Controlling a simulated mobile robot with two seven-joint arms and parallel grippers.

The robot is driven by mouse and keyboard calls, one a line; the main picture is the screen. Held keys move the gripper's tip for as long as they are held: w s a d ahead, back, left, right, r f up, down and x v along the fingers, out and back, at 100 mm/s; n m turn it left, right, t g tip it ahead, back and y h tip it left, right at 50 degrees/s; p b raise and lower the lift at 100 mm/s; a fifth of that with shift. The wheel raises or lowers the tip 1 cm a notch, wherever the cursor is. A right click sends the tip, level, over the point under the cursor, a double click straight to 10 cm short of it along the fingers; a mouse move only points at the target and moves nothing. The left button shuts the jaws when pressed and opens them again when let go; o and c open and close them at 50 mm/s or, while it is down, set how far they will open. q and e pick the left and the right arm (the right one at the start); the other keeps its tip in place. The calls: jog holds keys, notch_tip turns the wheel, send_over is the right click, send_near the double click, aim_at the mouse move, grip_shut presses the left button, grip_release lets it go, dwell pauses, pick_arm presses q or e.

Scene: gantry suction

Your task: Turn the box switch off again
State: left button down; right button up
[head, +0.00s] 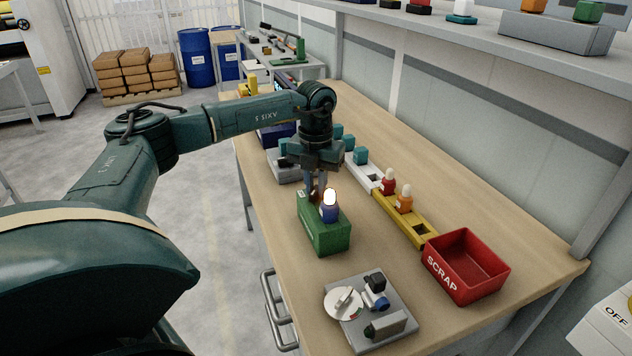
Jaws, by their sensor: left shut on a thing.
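A green box (325,236) stands on the wooden bench. On its top is a lamp (329,198) in a blue holder, and its bulb glows bright. My left gripper (315,196) points down over the top of the box, just behind and left of the lamp. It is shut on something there. The box switch itself is hidden by the fingers and the lamp, so I cannot see its position. My right gripper is not in view.
A red scrap bin (467,268) stands at the right. A grey plate (388,314) with a dial and fittings lies in front.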

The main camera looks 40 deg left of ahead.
pick_arm(q)
jog(key=m, duration=0.4)
jog(key=shift+m+p, duration=0.3)
jog(key=shift+p, duration=0.1)
jog(key=m, duration=0.4)
jog(key=shift+a, duration=0.1)
jog(key=shift+m, duration=0.4)
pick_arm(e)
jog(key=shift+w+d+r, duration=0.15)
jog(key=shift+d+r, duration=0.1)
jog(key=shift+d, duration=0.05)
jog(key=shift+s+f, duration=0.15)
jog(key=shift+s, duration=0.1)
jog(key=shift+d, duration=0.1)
pick_arm(q)
jog(key=c, duration=1.4)
grip_release()
jog(key=shift+o, duration=0.2)
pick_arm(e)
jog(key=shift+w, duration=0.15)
